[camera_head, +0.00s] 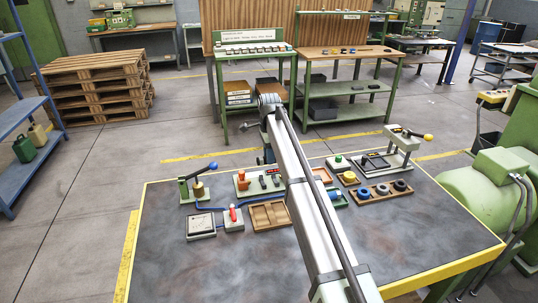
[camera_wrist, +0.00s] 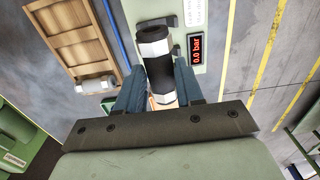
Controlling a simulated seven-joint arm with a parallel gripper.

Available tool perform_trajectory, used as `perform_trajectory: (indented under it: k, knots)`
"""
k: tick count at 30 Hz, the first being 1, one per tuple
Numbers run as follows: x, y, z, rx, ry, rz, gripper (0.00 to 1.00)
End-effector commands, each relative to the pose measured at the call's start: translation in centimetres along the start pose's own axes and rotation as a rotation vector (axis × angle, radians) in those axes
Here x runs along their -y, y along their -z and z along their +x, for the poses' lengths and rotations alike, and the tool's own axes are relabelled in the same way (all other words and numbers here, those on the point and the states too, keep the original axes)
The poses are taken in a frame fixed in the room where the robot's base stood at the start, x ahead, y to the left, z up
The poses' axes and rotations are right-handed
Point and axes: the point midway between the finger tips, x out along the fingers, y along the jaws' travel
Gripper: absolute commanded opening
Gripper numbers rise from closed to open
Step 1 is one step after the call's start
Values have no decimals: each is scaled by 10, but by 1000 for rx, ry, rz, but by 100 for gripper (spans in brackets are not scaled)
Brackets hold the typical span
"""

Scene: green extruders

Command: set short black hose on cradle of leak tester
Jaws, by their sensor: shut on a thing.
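My gripper (camera_wrist: 160,76) shows in the wrist view with its two blue fingers shut on the sides of the short black hose (camera_wrist: 159,68). The hose has a pale metal-like fitting at its near end and another pale part by its far end. The leak tester (camera_wrist: 197,18) is just beyond and beneath the hose, with a red 0.0 bar display. A dark block, perhaps part of its cradle, shows by the far end; I cannot tell whether the hose touches it. In the head view the leak tester (camera_head: 243,191) is partly behind my arm, which hides the hose and most of my gripper.
A wooden tray (camera_head: 253,226) lies in front of the tester. A red-handled device (camera_head: 232,222), a blue-handled device (camera_head: 186,193), a wooden block with dark rings (camera_head: 357,199) and a lever press (camera_head: 405,143) stand around. The table's front (camera_head: 230,275) is clear.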

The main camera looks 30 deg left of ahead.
Motion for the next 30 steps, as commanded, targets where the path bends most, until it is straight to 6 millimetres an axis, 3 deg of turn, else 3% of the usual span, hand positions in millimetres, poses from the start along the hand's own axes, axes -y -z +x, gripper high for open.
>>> perform_trajectory:
  k: [8,30]
  knots:
    - [0,0,11,0,0,3,15]
    - [0,0,78,0,0,1,15]
